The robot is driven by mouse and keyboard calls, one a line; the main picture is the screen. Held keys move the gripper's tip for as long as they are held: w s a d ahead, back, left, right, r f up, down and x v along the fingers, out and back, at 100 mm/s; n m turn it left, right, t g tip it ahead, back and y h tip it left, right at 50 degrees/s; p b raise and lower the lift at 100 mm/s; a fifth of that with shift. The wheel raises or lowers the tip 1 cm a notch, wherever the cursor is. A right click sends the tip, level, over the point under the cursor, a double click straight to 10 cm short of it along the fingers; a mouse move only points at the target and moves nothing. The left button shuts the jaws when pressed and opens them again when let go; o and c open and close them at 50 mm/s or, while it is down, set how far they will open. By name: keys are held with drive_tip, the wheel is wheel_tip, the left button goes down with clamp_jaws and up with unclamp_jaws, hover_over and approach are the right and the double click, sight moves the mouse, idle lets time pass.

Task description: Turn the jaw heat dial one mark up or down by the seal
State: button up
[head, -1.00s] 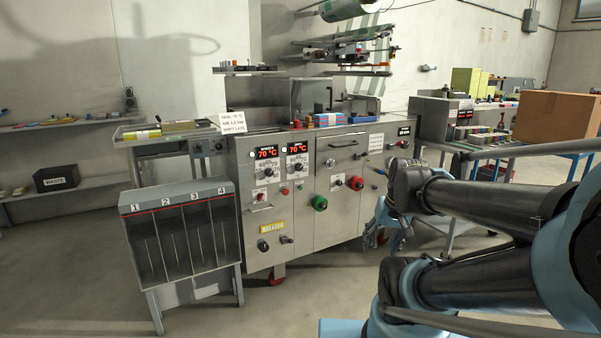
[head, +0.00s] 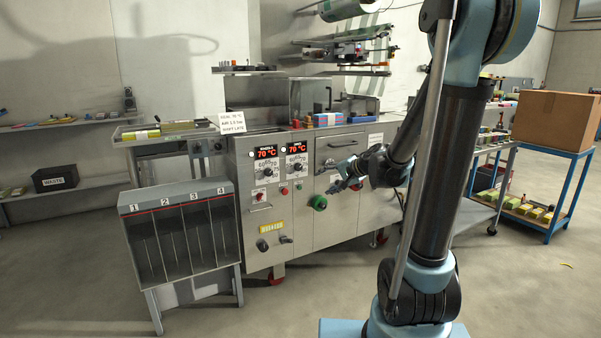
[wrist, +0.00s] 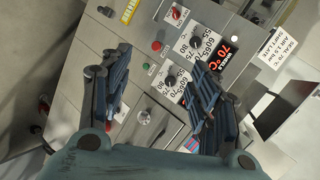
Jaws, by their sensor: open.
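The machine front carries two heat dials, each under a red 70 °C display. The left dial (head: 268,171) is below the display labelled WHEELS (head: 265,153); it also shows in the wrist view (wrist: 196,43). The right dial (head: 297,166) is below the other display (head: 296,148), whose label I cannot read; the dial shows in the wrist view (wrist: 170,80) beside my right finger. The fingers hide part of its scale and display. My gripper (head: 333,178) is open and empty, right of the right dial and apart from it. A white seal card (head: 232,122) stands above the panel.
A green knob (head: 319,202) sits below my gripper and a drawer handle (head: 343,143) above it. A numbered rack (head: 180,235) stands front left. A blue trolley with a cardboard box (head: 555,118) is at right.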

drive_tip(key=w+a+f+m+t+y, duration=0.1)
drive_tip(key=w+a+m+t+y, duration=0.25)
drive_tip(key=w, duration=0.85)
drive_tip(key=m+t+h, duration=0.2)
drive_tip(key=m+t, duration=0.2)
drive_tip(key=m, duration=0.5)
approach(299, 168)
drive_tip(key=shift+g, duration=0.25)
drive_tip(key=x, duration=0.8)
drive_tip(key=shift+w+r, duration=0.3)
drive_tip(key=shift+r, duration=0.05)
drive_tip(key=c, duration=1.1)
